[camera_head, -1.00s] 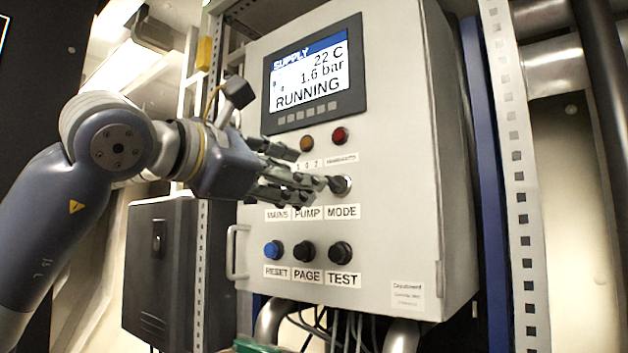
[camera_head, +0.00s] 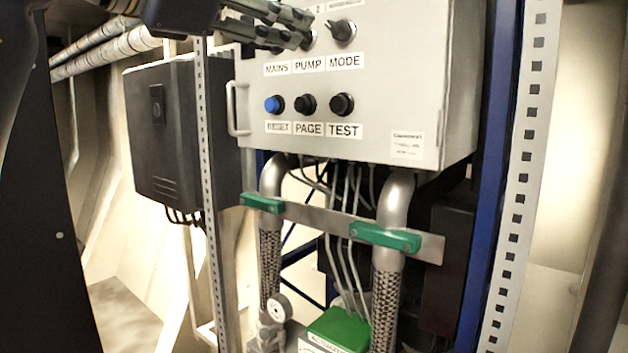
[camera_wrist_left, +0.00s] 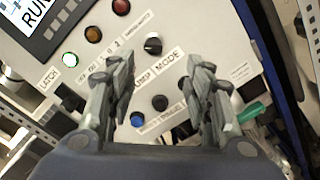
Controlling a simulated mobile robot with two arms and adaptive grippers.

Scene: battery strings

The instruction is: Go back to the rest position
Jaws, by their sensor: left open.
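My left gripper (camera_head: 302,28) comes in at the top left of the head view, its dark jointed fingers in front of the upper left of the grey control cabinet (camera_head: 400,90). In the left wrist view the two fingers of the left gripper (camera_wrist_left: 168,70) stand wide apart with nothing between them but the panel behind. The black MODE knob (camera_head: 342,31) is just right of the fingertips, and it also shows in the left wrist view (camera_wrist_left: 154,45). The fingers partly hide the PUMP knob and cover the MAINS knob in the head view. My right gripper is not in view.
The blue RESET button (camera_head: 274,104), PAGE button (camera_head: 305,104) and TEST button (camera_head: 342,104) sit lower on the panel. A cabinet handle (camera_head: 236,108) sticks out at left. A black box (camera_head: 165,135) hangs at left.

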